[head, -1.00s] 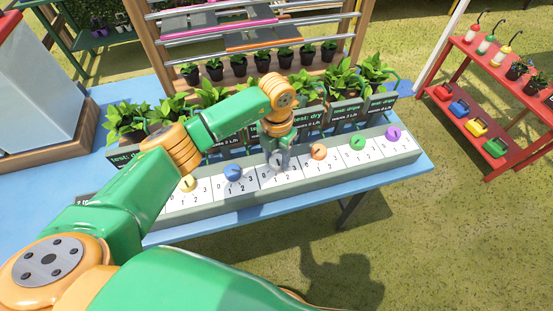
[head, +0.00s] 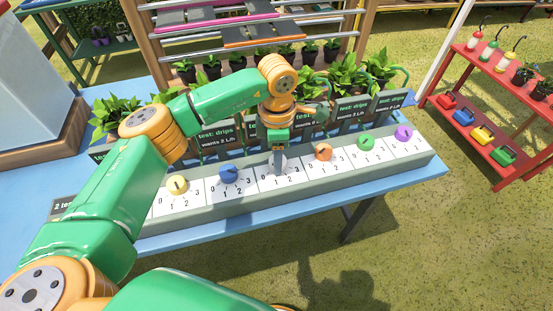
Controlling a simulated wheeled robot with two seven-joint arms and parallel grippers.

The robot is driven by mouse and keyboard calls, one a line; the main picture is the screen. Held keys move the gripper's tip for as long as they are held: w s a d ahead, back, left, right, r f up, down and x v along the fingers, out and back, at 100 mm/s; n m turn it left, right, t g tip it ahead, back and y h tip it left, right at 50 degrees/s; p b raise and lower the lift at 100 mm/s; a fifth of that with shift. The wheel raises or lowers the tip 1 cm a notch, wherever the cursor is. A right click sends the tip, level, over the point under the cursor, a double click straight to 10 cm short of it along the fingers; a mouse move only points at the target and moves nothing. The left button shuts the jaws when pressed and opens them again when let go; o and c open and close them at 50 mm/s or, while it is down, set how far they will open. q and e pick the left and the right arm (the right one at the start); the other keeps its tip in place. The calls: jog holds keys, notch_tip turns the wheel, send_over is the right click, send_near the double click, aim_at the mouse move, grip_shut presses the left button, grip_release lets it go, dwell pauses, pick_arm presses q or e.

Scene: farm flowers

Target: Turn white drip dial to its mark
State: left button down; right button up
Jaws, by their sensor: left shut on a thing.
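The white drip dial (head: 283,168) sits on the grey dial panel (head: 310,195), third from the left, between the blue dial (head: 229,175) and the orange dial (head: 323,151). Its scale shows figures 0 to 3. My left gripper (head: 278,164) points down and is shut on the white dial, hiding much of its knob and pointer. I cannot tell which figure it points at. A dark sign (head: 218,137) behind the panel reads "test: drips, wants 2 L/h"; the sign behind the white dial is mostly hidden by my arm. My right gripper is not in view.
The yellow dial (head: 177,184), green dial (head: 367,142) and purple dial (head: 403,133) are on the same panel. Potted plants (head: 345,78) and signs stand close behind it on the blue table (head: 400,186). A red shelf (head: 490,110) stands apart at right.

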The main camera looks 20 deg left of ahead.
pick_arm(q)
jog(key=shift+m+b, duration=0.4)
jog(key=shift+m, duration=0.6)
jog(key=shift+c, duration=1.4)
grip_release()
jog(key=shift+d, duration=0.1)
notch_tip(320, 180, up, 7)
jog(key=shift+r+b, duration=0.1)
jog(key=shift+b, duration=0.25)
